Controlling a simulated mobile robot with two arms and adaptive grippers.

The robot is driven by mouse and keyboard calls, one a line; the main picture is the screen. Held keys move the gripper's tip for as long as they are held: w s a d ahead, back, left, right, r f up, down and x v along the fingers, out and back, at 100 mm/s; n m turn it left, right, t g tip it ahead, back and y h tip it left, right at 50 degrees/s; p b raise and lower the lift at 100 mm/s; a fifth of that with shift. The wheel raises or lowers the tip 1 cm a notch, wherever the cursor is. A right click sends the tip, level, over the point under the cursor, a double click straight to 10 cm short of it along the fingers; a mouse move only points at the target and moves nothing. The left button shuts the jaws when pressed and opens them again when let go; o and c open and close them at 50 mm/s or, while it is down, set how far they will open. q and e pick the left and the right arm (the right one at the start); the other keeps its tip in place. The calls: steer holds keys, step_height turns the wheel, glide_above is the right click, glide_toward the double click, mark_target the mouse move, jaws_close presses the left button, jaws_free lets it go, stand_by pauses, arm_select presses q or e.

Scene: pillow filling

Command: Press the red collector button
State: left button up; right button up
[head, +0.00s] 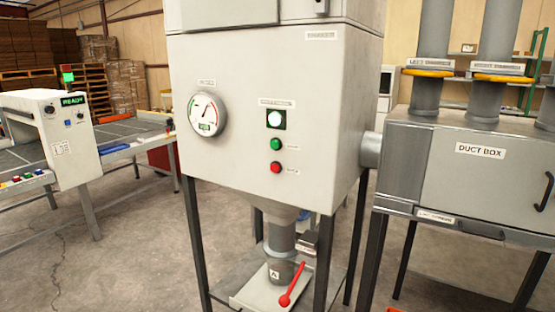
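A tall light-grey cabinet on dark legs (310,75) stands in the middle of the head view. Its front carries a round gauge (207,114), a lit white-green indicator (276,119), a green button (276,144) and, below that, a red button (276,168). The small labels beside the buttons are too small to read. The red button is unobstructed and nothing touches it. Neither of my grippers is in view.
A red-handled lever (291,287) sits under the cabinet's outlet. A grey duct box (465,172) stands close on the right. A control panel reading READY (58,140) and a long table are on the left. Concrete floor is open in front at left.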

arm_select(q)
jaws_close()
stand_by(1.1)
